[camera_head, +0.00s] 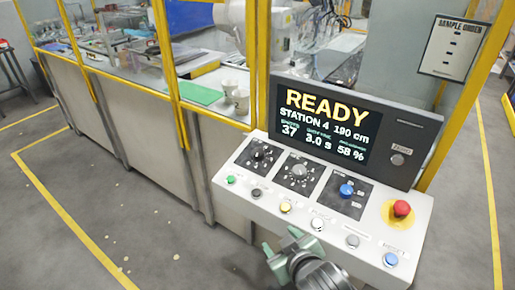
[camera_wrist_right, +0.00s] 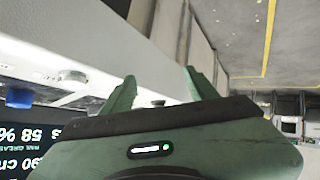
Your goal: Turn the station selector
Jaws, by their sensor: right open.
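The control console (camera_head: 240,205) has a sloped white panel with three dark dial plates. The left plate has a black knob (camera_head: 259,155), the middle one a grey knob (camera_head: 299,171) ringed by marks, and the right one a blue knob (camera_head: 346,190). I cannot read which is the station selector. The screen (camera_head: 325,125) reads READY, STATION 4. My right gripper (camera_head: 281,241) is open and empty, in front of the panel's lower edge, apart from the knobs. Its green fingers (camera_wrist_right: 158,90) show in the right wrist view, with a blue knob (camera_wrist_right: 19,97) at left. My left gripper is not in view.
A row of push buttons lines the panel's front, including a yellow one (camera_head: 286,207). A red mushroom button (camera_head: 401,208) stands at the right. A yellow-framed glass enclosure (camera_head: 120,50) is behind. Floor at left is open.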

